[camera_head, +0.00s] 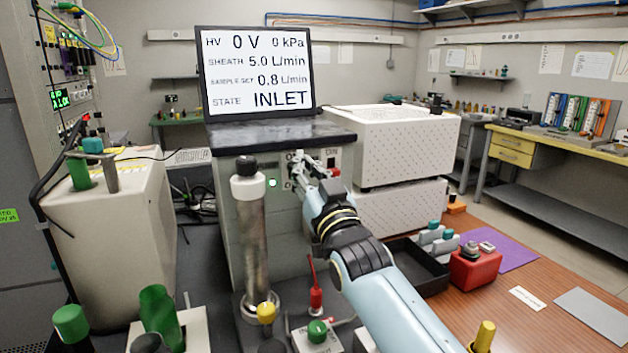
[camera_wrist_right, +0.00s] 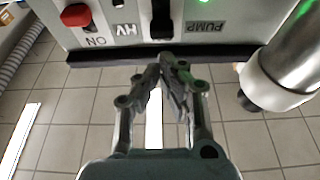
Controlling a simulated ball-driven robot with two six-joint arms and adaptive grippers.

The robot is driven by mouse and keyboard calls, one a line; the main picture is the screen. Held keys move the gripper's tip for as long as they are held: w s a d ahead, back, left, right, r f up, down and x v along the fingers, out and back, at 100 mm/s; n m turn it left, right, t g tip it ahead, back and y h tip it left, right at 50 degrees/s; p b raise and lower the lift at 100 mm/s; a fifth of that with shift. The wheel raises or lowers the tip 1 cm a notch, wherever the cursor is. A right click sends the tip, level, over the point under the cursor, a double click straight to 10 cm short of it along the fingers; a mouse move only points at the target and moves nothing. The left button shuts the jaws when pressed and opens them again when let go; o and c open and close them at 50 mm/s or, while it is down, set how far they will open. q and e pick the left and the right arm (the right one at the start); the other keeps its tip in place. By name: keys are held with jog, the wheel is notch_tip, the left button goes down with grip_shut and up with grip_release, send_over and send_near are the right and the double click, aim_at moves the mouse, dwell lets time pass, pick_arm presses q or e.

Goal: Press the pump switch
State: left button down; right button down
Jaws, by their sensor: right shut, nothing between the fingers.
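The instrument's front panel (camera_wrist_right: 235,28) shows upside down in the wrist view. I cannot tell for certain which label the switch belongs to. My right gripper (camera_wrist_right: 165,65) is shut and empty, its fingertips just below the switch in that picture; contact cannot be told. In the head view my right gripper (camera_head: 298,164) is at the panel and partly covers the switches. My left gripper is not in view.
A red button (camera_wrist_right: 76,15) and a lit green lamp (camera_head: 272,183) are on the panel. A metal cylinder with a black cap (camera_head: 250,215) stands upright close by. The display (camera_head: 256,72) reads 0 V and INLET. A red box (camera_head: 473,270) sits on the wooden table.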

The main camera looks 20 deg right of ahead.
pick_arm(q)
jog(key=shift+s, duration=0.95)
pick_arm(e)
jog(key=shift+x, duration=1.4)
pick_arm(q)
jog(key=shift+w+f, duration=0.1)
